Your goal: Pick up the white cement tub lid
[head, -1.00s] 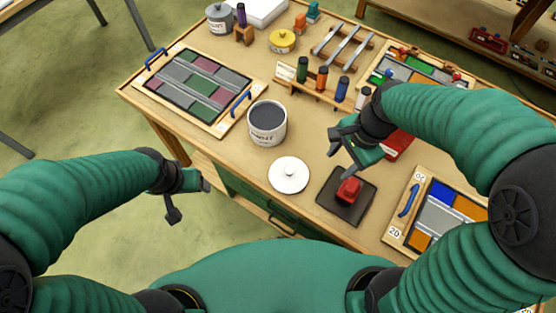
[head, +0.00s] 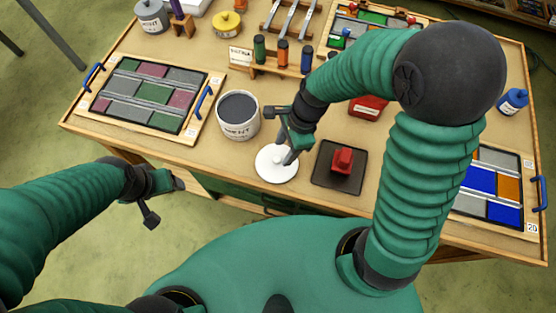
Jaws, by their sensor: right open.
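The white cement tub lid (head: 267,169) lies flat on the table near the front edge, its knob on top. The open cement tub (head: 238,116), filled with dark grey, stands just behind it to the left. My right gripper (head: 284,157) is open and points down over the lid, its fingers close to the knob. The fingers hide part of the lid's right side, and I cannot tell whether they touch it. My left gripper (head: 165,199) is in front of the table's edge, away from the lid; its opening cannot be made out.
A dark mat (head: 324,178) with a red block (head: 342,161) lies right of the lid. A framed panel (head: 145,94) is at the left, and another (head: 507,188) at the right.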

